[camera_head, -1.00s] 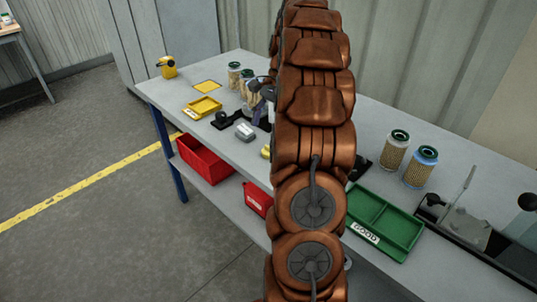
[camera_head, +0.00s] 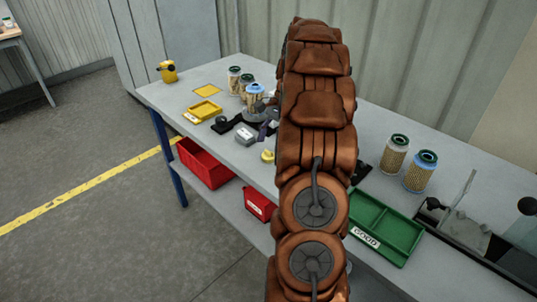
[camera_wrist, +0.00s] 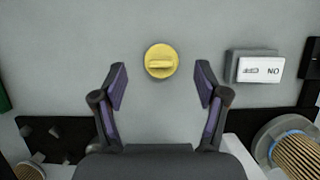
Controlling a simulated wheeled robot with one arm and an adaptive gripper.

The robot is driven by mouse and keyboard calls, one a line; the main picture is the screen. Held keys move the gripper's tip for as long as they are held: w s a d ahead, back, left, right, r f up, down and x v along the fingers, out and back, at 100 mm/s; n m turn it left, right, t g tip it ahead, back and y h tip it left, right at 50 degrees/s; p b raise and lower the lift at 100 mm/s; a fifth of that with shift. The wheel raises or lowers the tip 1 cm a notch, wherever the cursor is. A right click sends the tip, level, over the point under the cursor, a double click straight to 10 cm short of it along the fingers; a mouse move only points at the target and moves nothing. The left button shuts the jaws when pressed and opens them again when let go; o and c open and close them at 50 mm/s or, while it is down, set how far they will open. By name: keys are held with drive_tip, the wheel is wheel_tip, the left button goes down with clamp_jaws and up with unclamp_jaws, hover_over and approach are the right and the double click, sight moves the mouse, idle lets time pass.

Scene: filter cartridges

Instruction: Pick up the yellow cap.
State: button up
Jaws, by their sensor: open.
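The yellow cap (camera_wrist: 161,61) is round with a raised grip bar and lies on the grey table. In the wrist view it sits between and just beyond the two fingertips of my gripper (camera_wrist: 161,82), apart from both. My gripper is open and empty. In the head view the cap (camera_head: 267,156) shows just left of my arm, partly hidden by it. My gripper is mostly hidden behind the arm there.
A grey box with a white label (camera_wrist: 256,67) lies right of the cap. A filter cartridge (camera_wrist: 296,150) stands at lower right. A green tray marked GOOD (camera_head: 385,226), more cartridges (camera_head: 394,153) and a yellow tray (camera_head: 203,110) are on the table. Bare table surrounds the cap.

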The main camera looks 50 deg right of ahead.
sight(268, 151)
drive_tip(key=shift+x, duration=1.75)
drive_tip(key=shift+w, duration=0.1)
drive_tip(key=shift+c, duration=0.4)
drive_tip(key=c, duration=0.8)
